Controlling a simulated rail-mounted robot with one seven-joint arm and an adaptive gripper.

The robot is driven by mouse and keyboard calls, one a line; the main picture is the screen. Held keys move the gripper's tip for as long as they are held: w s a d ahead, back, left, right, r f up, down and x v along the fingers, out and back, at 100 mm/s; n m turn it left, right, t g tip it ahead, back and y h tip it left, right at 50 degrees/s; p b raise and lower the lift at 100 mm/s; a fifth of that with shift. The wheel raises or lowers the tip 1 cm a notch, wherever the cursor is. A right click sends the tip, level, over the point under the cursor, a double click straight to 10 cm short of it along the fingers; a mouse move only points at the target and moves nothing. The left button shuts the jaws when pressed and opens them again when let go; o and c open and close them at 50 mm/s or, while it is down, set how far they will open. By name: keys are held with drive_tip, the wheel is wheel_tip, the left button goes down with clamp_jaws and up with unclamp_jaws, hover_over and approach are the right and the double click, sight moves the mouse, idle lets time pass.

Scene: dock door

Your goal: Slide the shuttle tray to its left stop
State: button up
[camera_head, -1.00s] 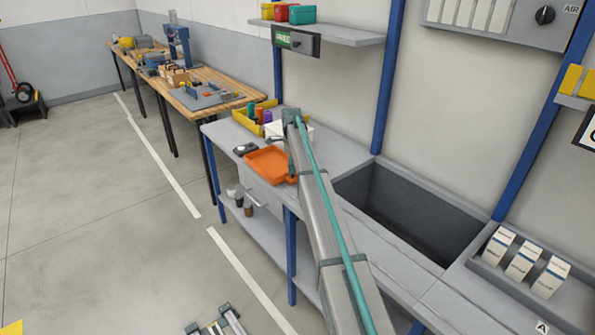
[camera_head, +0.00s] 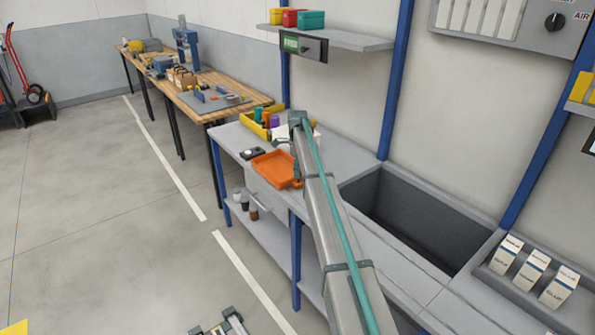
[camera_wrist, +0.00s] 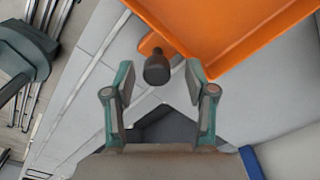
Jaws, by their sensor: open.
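The orange shuttle tray (camera_head: 272,165) lies on the grey bench, left of the dark recess in the head view. In the wrist view the tray (camera_wrist: 225,40) fills the upper right, with a dark round knob (camera_wrist: 157,68) on a small tab at its near corner. My gripper (camera_wrist: 160,78) is open, with its two teal-edged fingers on either side of the knob and gaps showing. I cannot tell how far the fingertips are from it in height. In the head view my arm hides most of the gripper and the tray's right end. I cannot make out the left stop.
A yellow bin (camera_head: 262,126) with coloured items stands behind the tray. A small dark object (camera_head: 252,153) lies just left of it. The deep recess (camera_head: 410,215) opens to the right. A shelf (camera_head: 340,38) hangs above. White cartons (camera_head: 530,272) stand far right.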

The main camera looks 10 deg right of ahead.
wheel_tip(320, 180, up, 11)
drive_tip(key=shift+r, duration=0.15)
idle(0.4)
